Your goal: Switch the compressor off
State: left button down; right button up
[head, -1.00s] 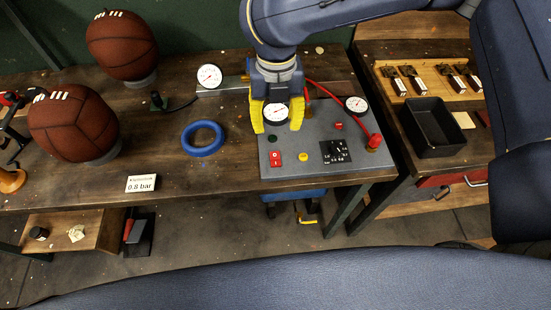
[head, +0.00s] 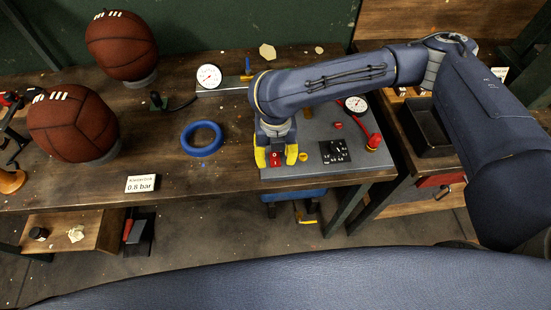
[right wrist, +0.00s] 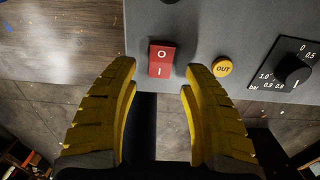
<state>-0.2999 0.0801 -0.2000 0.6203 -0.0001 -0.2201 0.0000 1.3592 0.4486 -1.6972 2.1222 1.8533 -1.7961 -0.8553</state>
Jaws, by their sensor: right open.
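The compressor's grey panel (head: 313,133) lies on the bench, partly hidden by my right arm. Its red rocker switch (head: 277,158) is marked O and I; in the right wrist view the switch (right wrist: 161,60) sits just beyond the fingertips, between their lines. Which side of the rocker is pressed I cannot tell. My right gripper (head: 276,158) has yellow fingers, spread apart and empty, at the switch. The fingers also show in the right wrist view (right wrist: 159,78). My left gripper is not in view.
A yellow OUT button (right wrist: 222,67) is close to the right finger. A black pressure dial (right wrist: 292,69) is farther right. A red hose (head: 373,138) runs along the panel's right. A blue ring (head: 202,150) and two balls (head: 72,125) stand left.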

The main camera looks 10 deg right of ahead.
jog(key=shift+f, duration=0.75)
jog(key=shift+c, duration=0.5)
